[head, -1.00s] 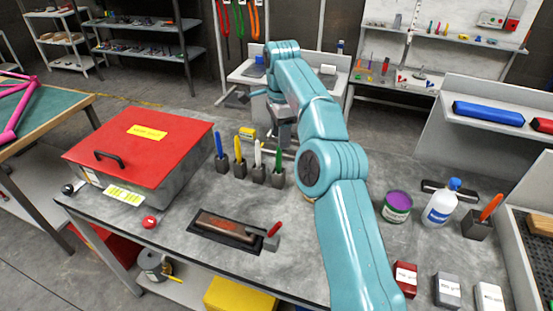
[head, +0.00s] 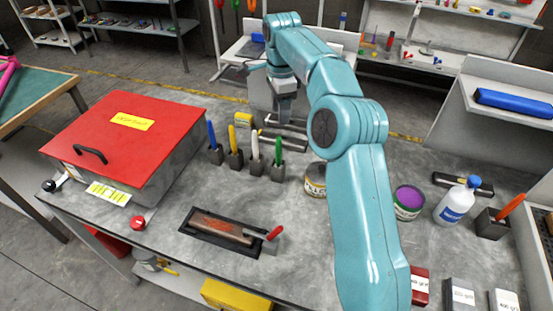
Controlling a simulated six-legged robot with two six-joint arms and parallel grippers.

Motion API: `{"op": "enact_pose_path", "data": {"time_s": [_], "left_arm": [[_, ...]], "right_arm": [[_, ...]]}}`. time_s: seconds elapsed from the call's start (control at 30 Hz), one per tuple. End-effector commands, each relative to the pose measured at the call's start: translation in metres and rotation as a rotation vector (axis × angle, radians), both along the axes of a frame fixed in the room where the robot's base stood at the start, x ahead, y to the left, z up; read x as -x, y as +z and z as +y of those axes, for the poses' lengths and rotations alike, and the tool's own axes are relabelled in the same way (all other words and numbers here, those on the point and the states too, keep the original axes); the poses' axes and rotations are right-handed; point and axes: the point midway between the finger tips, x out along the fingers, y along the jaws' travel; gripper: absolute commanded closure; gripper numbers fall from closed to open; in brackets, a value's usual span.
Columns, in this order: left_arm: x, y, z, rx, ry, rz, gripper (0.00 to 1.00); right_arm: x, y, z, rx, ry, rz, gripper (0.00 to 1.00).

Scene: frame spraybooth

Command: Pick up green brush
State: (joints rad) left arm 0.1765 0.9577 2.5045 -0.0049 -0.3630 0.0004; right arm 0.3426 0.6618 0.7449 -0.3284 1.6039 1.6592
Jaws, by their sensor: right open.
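The green brush (head: 278,148) stands upright in a small dark holder (head: 277,171), at the right end of a row of brushes on the grey bench. My right arm reaches in from the lower right. My right gripper (head: 284,118) points down just behind and above the green brush's top, apart from it as far as I can see. It is open and holds nothing that I can see; its fingers are small and partly unclear. My left gripper is not in view.
Blue (head: 212,135), yellow (head: 232,138) and white (head: 255,146) brushes stand left of the green one. A paint can (head: 315,180) is close on its right, partly behind my arm. A red-lidded box (head: 130,140) fills the left; a dark tray (head: 228,232) lies in front.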

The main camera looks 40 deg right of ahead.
Motion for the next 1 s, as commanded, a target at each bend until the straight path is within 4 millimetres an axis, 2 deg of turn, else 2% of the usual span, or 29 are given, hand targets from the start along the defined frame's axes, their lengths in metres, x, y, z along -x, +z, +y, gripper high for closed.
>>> {"op": "enact_pose_path", "data": {"time_s": [0.03,0.1,0.3,0.53,0.8,1.0], "left_arm": [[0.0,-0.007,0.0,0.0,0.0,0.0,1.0],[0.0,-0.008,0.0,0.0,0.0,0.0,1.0],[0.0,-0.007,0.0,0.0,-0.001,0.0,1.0],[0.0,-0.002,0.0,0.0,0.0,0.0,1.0],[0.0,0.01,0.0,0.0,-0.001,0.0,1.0],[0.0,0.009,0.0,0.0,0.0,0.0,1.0]], "right_arm": [[0.002,-0.017,0.0,-0.002,-0.001,0.007,0.5],[0.003,-0.032,0.001,-0.002,-0.001,0.006,0.5],[0.001,-0.067,0.002,-0.002,-0.001,0.007,0.5],[-0.002,-0.085,0.003,-0.003,0.0,0.008,0.5],[-0.006,-0.125,0.005,-0.002,0.0,0.009,0.5],[-0.007,-0.13,0.004,-0.002,0.0,0.006,0.5]]}}
